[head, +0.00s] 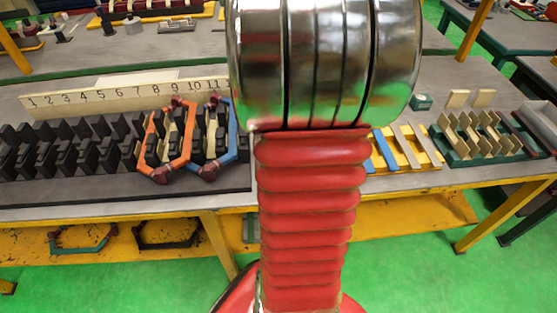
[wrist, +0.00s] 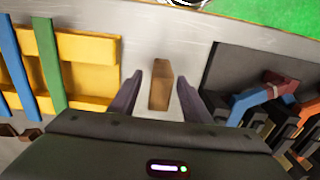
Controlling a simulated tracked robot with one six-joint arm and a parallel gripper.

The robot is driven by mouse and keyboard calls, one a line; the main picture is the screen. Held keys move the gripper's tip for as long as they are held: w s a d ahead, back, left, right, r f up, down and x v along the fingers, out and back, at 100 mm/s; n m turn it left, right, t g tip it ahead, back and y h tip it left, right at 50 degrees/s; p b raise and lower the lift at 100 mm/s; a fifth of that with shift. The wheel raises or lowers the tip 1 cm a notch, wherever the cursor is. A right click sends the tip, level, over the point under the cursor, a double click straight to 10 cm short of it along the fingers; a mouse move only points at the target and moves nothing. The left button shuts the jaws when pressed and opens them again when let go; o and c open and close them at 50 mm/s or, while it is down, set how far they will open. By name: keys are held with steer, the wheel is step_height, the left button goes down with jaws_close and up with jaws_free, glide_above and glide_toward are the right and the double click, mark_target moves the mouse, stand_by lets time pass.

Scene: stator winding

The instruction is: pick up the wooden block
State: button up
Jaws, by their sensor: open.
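The wooden block (wrist: 160,85) is a small brown piece on the grey table, seen in the wrist view. My gripper (wrist: 160,90) is open, with one dark finger on each side of the block and a visible gap on both sides. I cannot tell how high the fingertips are above the table. In the head view my red and metal arm fills the middle, and neither the block nor the gripper can be made out there.
A yellow tray with coloured strips (wrist: 75,62) lies left of the gripper in the wrist view. The black slotted stator (wrist: 232,68) with blue and orange coils (head: 162,150) is on the other side. A green rack (head: 450,157) holds wooden pieces farther right in the head view.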

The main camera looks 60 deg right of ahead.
jaws_close()
stand_by(0.6)
